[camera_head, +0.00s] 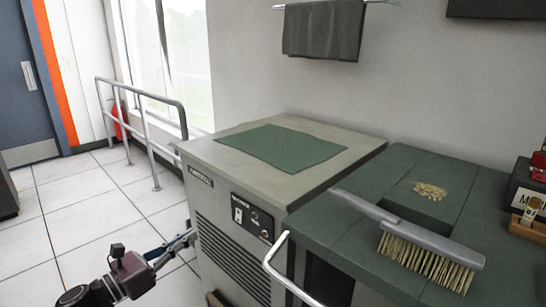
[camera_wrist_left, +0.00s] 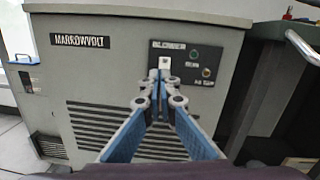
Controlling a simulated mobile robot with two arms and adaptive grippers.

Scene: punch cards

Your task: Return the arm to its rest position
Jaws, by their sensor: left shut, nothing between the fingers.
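My left arm (camera_head: 115,280) comes in from the bottom left of the head view. My left gripper (camera_head: 190,236) is low in front of the left edge of the grey machine cabinet (camera_head: 215,190). It is shut and empty. In the left wrist view its blue fingers (camera_wrist_left: 160,85) meet just below the white switch (camera_wrist_left: 164,62) on the machine's dark control panel (camera_wrist_left: 190,68). I cannot tell how far the fingertips are from the cabinet front. My right gripper is not in view.
A green mat (camera_head: 282,145) lies on the cabinet top. To the right, a dark green bench (camera_head: 340,225) bears a brush (camera_head: 430,255), a small pile of crumbs (camera_head: 430,190) and a metal rail (camera_head: 280,270). A handrail (camera_head: 145,95) stands at the left, with open tiled floor (camera_head: 85,215).

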